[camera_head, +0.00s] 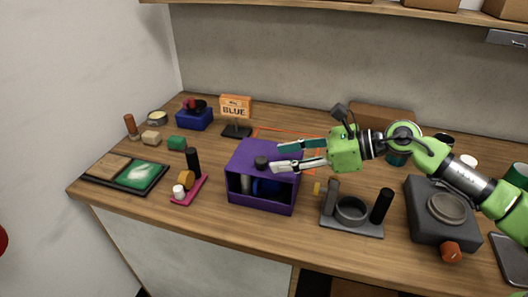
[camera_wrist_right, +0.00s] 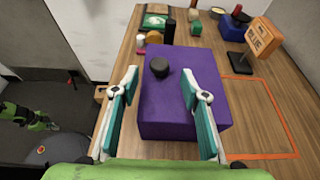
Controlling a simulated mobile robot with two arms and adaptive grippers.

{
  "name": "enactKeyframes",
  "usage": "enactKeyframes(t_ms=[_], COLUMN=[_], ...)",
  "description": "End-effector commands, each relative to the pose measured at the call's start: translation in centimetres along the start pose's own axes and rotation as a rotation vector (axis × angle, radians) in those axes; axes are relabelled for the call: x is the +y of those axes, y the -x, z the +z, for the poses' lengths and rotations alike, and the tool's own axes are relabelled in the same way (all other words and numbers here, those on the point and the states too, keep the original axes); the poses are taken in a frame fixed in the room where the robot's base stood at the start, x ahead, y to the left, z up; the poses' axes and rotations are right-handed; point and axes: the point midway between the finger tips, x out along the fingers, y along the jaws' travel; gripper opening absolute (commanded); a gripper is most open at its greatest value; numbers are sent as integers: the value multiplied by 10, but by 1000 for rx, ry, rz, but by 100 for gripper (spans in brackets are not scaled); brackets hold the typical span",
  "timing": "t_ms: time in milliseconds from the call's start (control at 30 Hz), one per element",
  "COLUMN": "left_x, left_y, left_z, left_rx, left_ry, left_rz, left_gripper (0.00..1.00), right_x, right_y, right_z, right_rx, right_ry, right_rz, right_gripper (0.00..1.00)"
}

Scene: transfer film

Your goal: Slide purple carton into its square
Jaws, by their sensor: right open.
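The purple carton (camera_head: 246,160) stands upright near the front middle of the counter, with an open front showing dark and blue things inside and a black round knob (camera_head: 261,162) on top. It also shows in the wrist view (camera_wrist_right: 175,118). An orange square outline (camera_head: 291,136) lies on the counter behind and right of the carton; in the wrist view the outline (camera_wrist_right: 262,156) is to the carton's right, apart from it. My right gripper (camera_head: 274,160) is open at the carton's top; one finger looks over the top, but contact cannot be told.
Inside the outline the counter looks bare where visible.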

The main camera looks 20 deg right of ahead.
Motion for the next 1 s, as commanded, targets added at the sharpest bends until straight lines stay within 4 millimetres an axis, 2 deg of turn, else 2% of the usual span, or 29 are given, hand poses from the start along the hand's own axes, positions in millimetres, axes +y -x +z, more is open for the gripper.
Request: enactKeyframes(t_ms=[33, 100, 333, 500, 800, 967, 1000], left_x=[0, 0, 0, 0, 0, 0, 0], left_y=[9, 14, 24, 26, 26, 26, 26], left_z=[-1, -2, -3, -3, -3, -3, -3], left_rx=[0, 0, 1, 1, 1, 1, 1], left_ry=[0, 0, 0, 0, 0, 1, 1], left_rz=[0, 0, 0, 0, 0, 0, 0], left_gripper=[0, 0, 0, 0, 0, 0, 0], right_x=[1, 1, 1, 0, 1, 1, 1], right_y=[-9, -23, -55, -65, -66, -66, -66], right_z=[6, 5, 2, 1, 0, 0, 0], right_rx=[-5, -4, -1, 0, 0, 0, 1], right_ry=[1, -2, -1, 0, 0, 0, 0], right_rz=[4, 4, 3, 1, 1, 1, 1], right_gripper=[41, 41, 41, 41, 41, 0, 0])
